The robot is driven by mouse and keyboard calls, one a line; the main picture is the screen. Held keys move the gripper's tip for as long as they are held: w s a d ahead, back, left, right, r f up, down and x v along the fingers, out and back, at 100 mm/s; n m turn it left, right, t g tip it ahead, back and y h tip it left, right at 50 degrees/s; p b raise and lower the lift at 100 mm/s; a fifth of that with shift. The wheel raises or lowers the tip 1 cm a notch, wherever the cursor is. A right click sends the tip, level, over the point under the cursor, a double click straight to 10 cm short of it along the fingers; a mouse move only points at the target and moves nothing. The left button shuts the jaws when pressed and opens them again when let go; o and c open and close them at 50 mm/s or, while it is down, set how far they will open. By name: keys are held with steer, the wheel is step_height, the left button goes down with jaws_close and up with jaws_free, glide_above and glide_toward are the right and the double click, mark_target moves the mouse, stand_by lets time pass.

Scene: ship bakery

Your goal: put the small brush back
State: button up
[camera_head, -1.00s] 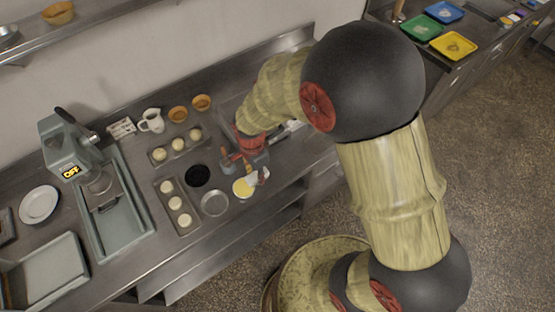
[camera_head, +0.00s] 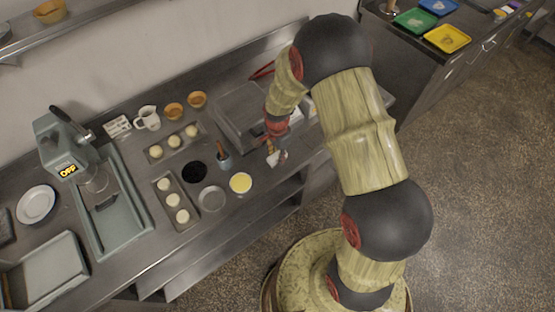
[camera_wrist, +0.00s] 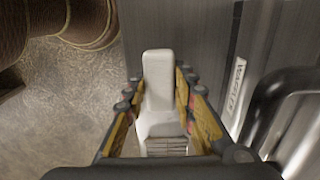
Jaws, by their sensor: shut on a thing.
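My gripper (camera_head: 274,145) is shut on a white thing (camera_wrist: 158,85), which I take to be the small brush. In the wrist view it lies between the two fingers, with a long rounded end pointing away and a wider part near the palm. In the head view its white part (camera_head: 279,158) shows below the gripper, over the front part of the counter. Whether it touches the counter I cannot tell. A grey cup (camera_head: 225,163) with a brown handle sticking out stands to the left of my gripper. A round pot of yellow stuff (camera_head: 241,183) stands to the lower left.
A grey metal box (camera_head: 238,104) stands behind my gripper. Trays of dough balls (camera_head: 177,207), a dark round dish (camera_head: 194,172), an empty round tin (camera_head: 211,199) and orange bowls (camera_head: 173,110) fill the counter to the left. The counter's front edge is near my gripper.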

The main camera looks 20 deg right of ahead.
steer(key=shift+w+d+f, duration=0.1)
steer(key=shift+f, duration=1.5)
steer(key=shift+f, duration=0.2)
steer(key=o, duration=1.1)
steer(key=shift+r, duration=0.1)
